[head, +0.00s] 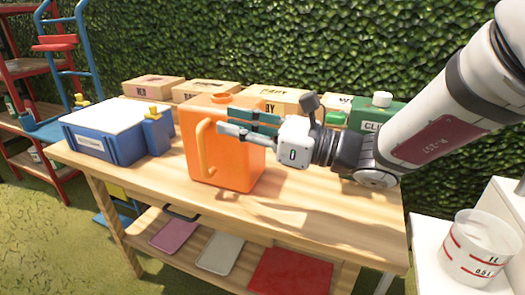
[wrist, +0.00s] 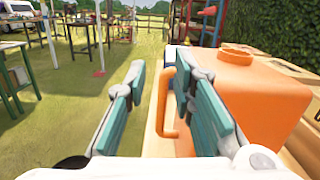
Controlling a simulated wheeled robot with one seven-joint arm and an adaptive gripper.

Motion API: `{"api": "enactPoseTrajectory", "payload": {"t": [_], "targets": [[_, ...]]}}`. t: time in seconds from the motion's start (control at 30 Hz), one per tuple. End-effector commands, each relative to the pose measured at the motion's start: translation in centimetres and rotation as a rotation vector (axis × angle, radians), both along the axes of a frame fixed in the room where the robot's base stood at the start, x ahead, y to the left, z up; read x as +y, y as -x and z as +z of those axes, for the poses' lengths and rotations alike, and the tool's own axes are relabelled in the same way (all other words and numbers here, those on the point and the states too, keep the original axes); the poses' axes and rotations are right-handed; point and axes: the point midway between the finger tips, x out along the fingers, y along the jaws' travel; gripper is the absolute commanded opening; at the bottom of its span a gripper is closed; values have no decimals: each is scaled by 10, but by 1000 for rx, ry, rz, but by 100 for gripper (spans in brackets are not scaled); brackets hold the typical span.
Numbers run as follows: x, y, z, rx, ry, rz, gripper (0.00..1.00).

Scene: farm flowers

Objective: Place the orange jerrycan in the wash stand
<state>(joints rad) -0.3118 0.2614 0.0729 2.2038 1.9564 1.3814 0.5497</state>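The orange jerrycan (head: 233,165) stands upright on the wooden table (head: 330,220). Its looped handle (head: 203,150) is on the left side in the head view. My gripper (head: 228,122) is at the upper part of the jerrycan, its teal fingers pointing left. In the wrist view the fingers are spread apart, with the handle (wrist: 166,100) in the gap between them, nearer the right finger. The jerrycan's body (wrist: 255,95) is to the right of both fingers. I cannot tell whether a finger touches it. No wash stand can be made out with certainty.
A blue box with a pale top (head: 105,140) stands left of the jerrycan. Boxes (head: 275,98) and a green canister (head: 375,112) line the back. A measuring bucket (head: 478,250) sits on a white surface at right. The table's front right is clear.

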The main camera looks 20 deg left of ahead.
Motion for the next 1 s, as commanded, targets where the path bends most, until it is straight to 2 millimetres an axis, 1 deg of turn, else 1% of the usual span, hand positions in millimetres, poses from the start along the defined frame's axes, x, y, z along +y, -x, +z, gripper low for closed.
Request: {"api": "enactPoseTrajectory", "payload": {"t": [0.03, 0.13, 0.27, 0.37, 0.47, 0.73, 0.8, 1.0], "targets": [[3, -6, -9, 23, -20, -10, 23], [5, -12, -12, 53, -44, -25, 23], [6, -15, -17, 65, -53, -32, 23], [6, -16, -28, 65, -52, -32, 23], [6, -15, -44, 66, -52, -32, 23], [6, -15, -98, 65, -51, -32, 23], [20, -14, -91, 58, -53, -27, 23], [37, -17, -87, 59, -53, -30, 23]]}}
